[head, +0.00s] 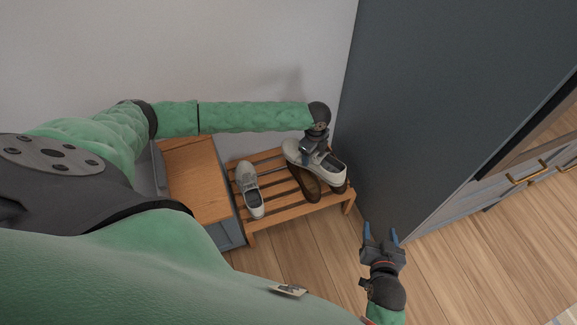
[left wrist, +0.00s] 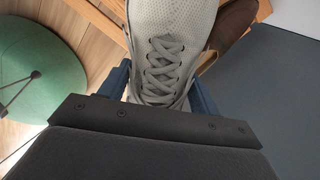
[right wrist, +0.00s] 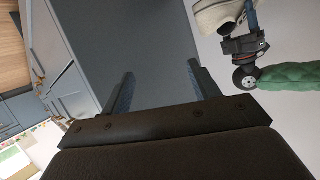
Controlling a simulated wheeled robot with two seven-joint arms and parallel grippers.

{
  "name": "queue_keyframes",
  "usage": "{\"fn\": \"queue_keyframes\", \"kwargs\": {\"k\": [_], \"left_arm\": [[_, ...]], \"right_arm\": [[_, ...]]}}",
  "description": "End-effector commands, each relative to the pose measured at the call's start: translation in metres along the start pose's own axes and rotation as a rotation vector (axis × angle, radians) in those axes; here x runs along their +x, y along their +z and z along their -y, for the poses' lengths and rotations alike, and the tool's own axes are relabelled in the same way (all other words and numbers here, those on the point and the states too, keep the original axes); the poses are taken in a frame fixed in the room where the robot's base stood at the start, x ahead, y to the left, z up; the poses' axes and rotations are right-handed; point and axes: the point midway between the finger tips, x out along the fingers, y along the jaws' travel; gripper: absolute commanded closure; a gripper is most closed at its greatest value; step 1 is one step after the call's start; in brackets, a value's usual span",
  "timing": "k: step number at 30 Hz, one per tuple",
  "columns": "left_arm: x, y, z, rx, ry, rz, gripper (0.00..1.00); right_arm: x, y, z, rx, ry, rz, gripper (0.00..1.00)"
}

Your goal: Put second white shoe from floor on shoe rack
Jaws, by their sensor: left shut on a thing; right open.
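My left gripper (head: 313,150) is shut on a white shoe (head: 326,166) over the right part of the wooden shoe rack (head: 273,162). In the left wrist view the laced white shoe (left wrist: 170,30) sits between the two fingers. Another white shoe (head: 250,188) lies on the left part of the rack. Brown shoes (head: 304,183) are on the rack below the held shoe, partly hidden by it. I cannot tell whether the held shoe touches them. My right gripper (head: 381,236) is open and empty, to the right of the rack and above the floor.
A wooden-topped grey cabinet (head: 197,180) stands directly left of the rack. A tall dark panel (head: 420,110) rises close on the rack's right. Drawers with brass handles (head: 525,172) are further right. The wooden floor (head: 310,245) in front of the rack is clear.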

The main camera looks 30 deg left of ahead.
Motion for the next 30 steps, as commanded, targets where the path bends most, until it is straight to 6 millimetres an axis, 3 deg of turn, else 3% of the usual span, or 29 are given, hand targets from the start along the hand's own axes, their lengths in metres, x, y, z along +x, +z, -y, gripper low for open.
{"fn": "queue_keyframes", "kwargs": {"k": [1,6,16,20,30], "left_arm": [[0.018,0.008,0.004,0.069,-0.003,0.005,0.7],[0.047,0.026,0.013,0.308,-0.003,0.01,0.7],[0.069,0.047,0.017,0.514,-0.005,0.015,0.7],[0.08,0.058,0.004,0.521,-0.002,0.015,0.7],[0.115,0.098,-0.04,0.517,-0.002,0.015,0.7]], "right_arm": [[0.009,0.014,0.0,-0.001,-0.004,-0.041,0.39],[0.024,0.022,0.003,-0.004,-0.016,-0.183,0.39],[0.029,0.023,0.007,-0.005,-0.028,-0.317,0.39],[0.026,0.005,0.008,-0.01,-0.03,-0.374,0.39],[0.007,-0.065,0.013,-0.032,-0.039,-0.598,0.39]]}}
